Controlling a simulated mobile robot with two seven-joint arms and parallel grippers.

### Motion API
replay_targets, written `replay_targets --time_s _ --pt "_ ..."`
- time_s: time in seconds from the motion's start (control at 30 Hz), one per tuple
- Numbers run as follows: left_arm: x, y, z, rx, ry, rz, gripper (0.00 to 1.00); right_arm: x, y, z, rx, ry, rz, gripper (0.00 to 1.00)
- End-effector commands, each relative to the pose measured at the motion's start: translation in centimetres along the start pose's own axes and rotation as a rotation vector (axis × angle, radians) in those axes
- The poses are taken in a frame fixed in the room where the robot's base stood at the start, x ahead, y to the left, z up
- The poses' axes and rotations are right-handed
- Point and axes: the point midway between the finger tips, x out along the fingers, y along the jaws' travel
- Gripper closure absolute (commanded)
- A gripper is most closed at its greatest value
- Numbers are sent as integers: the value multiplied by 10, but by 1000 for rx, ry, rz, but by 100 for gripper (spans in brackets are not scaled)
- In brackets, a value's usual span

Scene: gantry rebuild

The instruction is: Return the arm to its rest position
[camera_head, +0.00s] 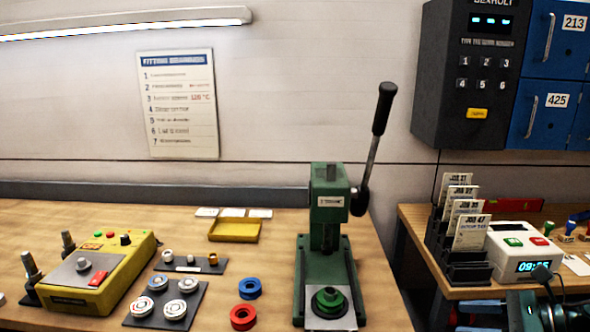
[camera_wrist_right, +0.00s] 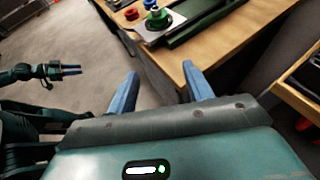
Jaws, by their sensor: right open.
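My right gripper (camera_wrist_right: 160,82) is open in the right wrist view, with two blue fingers wide apart and nothing between them. It is over the gap in front of the wooden workbench (camera_wrist_right: 190,62), apart from the bench edge. No left arm shows in the head view.
A green press (camera_head: 328,240) with a raised lever stands on the workbench (camera_head: 385,290). Beside it are a blue ring (camera_head: 250,288), a red ring (camera_head: 243,317) and a yellow control box (camera_head: 95,270). A side table at right holds a card rack (camera_head: 462,262) and a white clock box (camera_head: 520,250).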

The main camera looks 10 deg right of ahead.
Motion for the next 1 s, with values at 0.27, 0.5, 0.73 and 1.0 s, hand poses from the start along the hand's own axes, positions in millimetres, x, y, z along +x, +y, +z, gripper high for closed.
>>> replay_targets --time_s 0.27,0.5,0.73,1.0 --pt "0 -1 -2 2 4 -1 64 -2 7 -59 594 -155 -216 49" --pt "2 -4 -6 9 13 -5 64 23 48 -140 1451 -418 -410 49" --pt "2 -4 -5 8 11 -4 64 113 155 -198 2569 -739 -473 49" --pt "1 -2 -2 6 3 -2 64 188 240 -186 -2779 714 382 49"
